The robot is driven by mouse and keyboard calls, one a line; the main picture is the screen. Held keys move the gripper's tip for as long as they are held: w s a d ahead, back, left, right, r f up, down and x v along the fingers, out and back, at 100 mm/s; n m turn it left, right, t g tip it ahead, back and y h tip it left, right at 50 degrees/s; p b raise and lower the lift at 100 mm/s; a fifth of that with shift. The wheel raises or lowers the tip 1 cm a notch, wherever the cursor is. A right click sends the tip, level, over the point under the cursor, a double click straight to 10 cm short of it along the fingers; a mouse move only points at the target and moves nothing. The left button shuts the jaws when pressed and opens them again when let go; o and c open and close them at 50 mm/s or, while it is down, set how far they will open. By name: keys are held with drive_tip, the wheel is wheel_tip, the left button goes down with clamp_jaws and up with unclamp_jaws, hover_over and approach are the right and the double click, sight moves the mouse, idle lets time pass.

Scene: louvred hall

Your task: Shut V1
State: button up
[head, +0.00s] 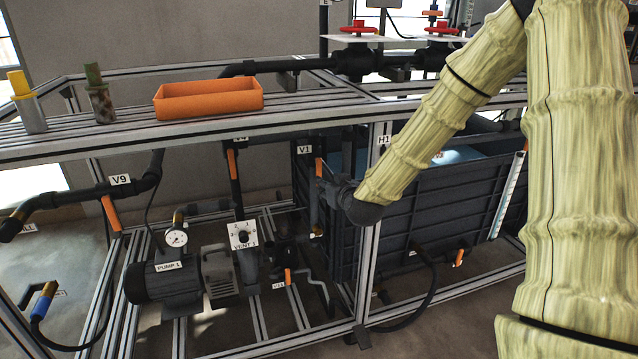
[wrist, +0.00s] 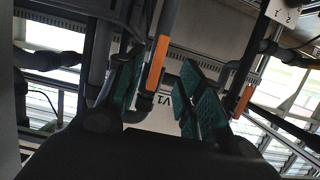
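The V1 valve shows an orange lever (head: 318,168) beside its white V1 label (head: 305,150), at the front left corner of the dark tank. The lever stands upright, roughly in line with its pipe. My gripper (head: 333,186) is just right of and below it in the head view. In the wrist view the green-padded fingers of my gripper (wrist: 163,88) are apart, with the orange lever (wrist: 163,50) showing between them, nearer the left finger. I cannot tell whether either pad touches it. The valve body is mostly hidden.
Close by are another orange lever (head: 232,163), the frame post (head: 373,200) and the dark tank (head: 420,205). A pump (head: 165,285) and gauge (head: 176,237) stand lower left. An orange bin (head: 208,100) sits on the shelf above. A second orange lever (wrist: 243,100) is right in the wrist view.

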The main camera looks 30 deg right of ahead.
sight(319, 173)
drive_tip(key=b+x, duration=0.3)
drive_tip(key=x, duration=0.5)
drive_tip(key=shift+b, duration=0.35)
drive_tip(key=shift+x, duration=1)
clamp_jaws()
drive_tip(key=shift+r, duration=0.1)
